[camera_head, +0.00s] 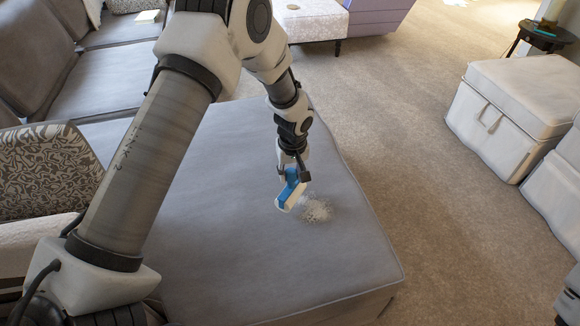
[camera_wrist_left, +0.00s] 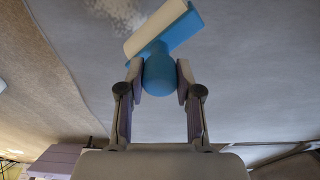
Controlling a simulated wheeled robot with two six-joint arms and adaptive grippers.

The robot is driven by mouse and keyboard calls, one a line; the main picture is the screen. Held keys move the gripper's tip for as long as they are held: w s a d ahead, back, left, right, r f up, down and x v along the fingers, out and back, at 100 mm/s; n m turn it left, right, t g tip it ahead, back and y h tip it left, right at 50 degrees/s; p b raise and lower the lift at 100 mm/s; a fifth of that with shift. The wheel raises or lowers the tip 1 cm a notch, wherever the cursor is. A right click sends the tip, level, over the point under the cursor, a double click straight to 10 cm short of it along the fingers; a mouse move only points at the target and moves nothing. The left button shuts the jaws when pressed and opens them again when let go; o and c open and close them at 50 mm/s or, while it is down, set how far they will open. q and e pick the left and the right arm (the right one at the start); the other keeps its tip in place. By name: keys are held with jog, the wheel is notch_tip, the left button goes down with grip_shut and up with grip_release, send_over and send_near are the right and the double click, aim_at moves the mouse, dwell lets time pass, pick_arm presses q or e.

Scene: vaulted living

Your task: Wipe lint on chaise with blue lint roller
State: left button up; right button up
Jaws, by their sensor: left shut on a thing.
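My left gripper (camera_head: 293,168) is shut on the blue lint roller (camera_head: 290,187), whose white roller part points down toward the grey chaise (camera_head: 215,215). The left wrist view shows the two fingers (camera_wrist_left: 160,82) on either side of the rounded blue handle (camera_wrist_left: 158,70), with the white roller (camera_wrist_left: 157,27) beyond it. A pale patch of lint (camera_head: 316,208) lies on the chaise just right of the roller. It also shows in the left wrist view (camera_wrist_left: 122,14). I cannot tell whether the roller touches the fabric. My right gripper is not in view.
The grey sofa (camera_head: 105,80) adjoins the chaise at the back left, with a patterned cushion (camera_head: 45,172) at the left. A white ottoman (camera_head: 505,115) stands at the right. A dark side table (camera_head: 543,38) is at the back right. Carpet (camera_head: 410,170) beside the chaise is clear.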

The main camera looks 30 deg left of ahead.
pick_arm(q)
jog(key=shift+d+r+p, duration=0.15)
jog(key=shift+r+p, duration=0.2)
jog(key=shift+r, duration=0.25)
notch_tip(320, 180, up, 4)
jog(key=p, duration=0.4)
jog(key=shift+r, duration=0.25)
